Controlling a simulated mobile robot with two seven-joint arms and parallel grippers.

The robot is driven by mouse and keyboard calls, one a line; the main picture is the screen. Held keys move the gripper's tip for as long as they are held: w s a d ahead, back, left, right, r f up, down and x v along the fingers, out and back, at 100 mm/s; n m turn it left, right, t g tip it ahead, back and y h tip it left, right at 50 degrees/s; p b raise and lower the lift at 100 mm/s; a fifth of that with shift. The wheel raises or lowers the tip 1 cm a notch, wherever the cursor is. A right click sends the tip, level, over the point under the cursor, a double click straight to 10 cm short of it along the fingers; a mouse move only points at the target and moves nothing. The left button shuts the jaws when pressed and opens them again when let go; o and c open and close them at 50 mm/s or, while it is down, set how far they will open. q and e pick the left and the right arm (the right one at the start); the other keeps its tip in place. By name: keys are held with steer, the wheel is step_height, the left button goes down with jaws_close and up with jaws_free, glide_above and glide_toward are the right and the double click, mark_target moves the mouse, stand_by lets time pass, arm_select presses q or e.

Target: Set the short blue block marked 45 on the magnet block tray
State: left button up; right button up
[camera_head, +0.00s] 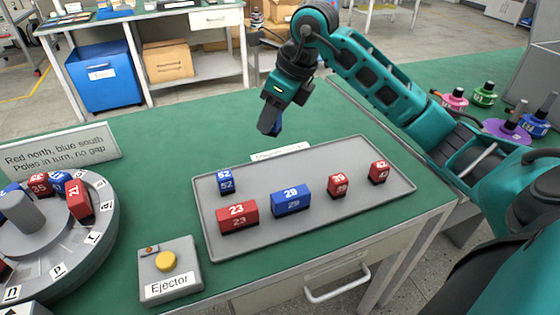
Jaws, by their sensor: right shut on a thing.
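My right gripper (275,106) points down above the green table, behind the tray's back edge in the picture. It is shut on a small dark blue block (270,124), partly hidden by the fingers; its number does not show. The grey magnet block tray (330,165) lies flat on the table with a label at its back edge. It holds a blue block 52 (226,183), a red block 23 (237,217), a blue block 29 (291,201), a red block 39 (338,185) and a red block 42 (379,172). My left gripper is not in view.
A round grey rotor (95,240) with red and blue blocks stands at the left, by a sign (60,152). The tray's back middle is bare.

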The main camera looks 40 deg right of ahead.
step_height(320, 180, down, 8)
steer(key=shift+f+b, duration=0.1)
steer(key=shift+b, duration=0.3)
step_height(320, 180, down, 4)
steer(key=shift+f, duration=0.2)
arm_select(q)
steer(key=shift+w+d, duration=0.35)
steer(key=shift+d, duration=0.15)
steer(key=shift+b, duration=0.3)
arm_select(e)
steer(key=shift+f, duration=0.15)
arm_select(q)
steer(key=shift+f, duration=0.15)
arm_select(e)
steer(key=o, duration=1.1)
steer(key=shift+o, duration=0.2)
